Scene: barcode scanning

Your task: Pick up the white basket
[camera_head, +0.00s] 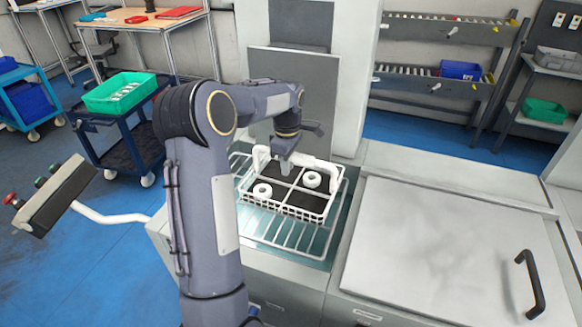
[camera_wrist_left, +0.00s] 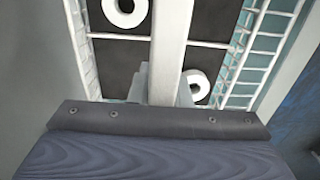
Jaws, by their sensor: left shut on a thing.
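The white basket (camera_head: 287,212) sits on a wire rack (camera_head: 300,240) in the middle of the head view. It has dark panels in its floor, and two white ring-shaped parts (camera_head: 262,191) (camera_head: 312,180) lie in it. A white handle bar (camera_head: 321,165) spans its top. My left gripper (camera_head: 288,163) reaches down from above and is shut on the handle. In the left wrist view the handle (camera_wrist_left: 172,35) runs up from between the fingers (camera_wrist_left: 163,90), with the basket's wire wall (camera_wrist_left: 262,50) to the right. My right gripper is out of view.
A flat metal counter (camera_head: 440,245) with a black handle (camera_head: 530,283) lies right of the rack. A tall light machine housing (camera_head: 345,80) stands behind the basket. A blue cart (camera_head: 115,140) with a green bin (camera_head: 120,92) is at the left.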

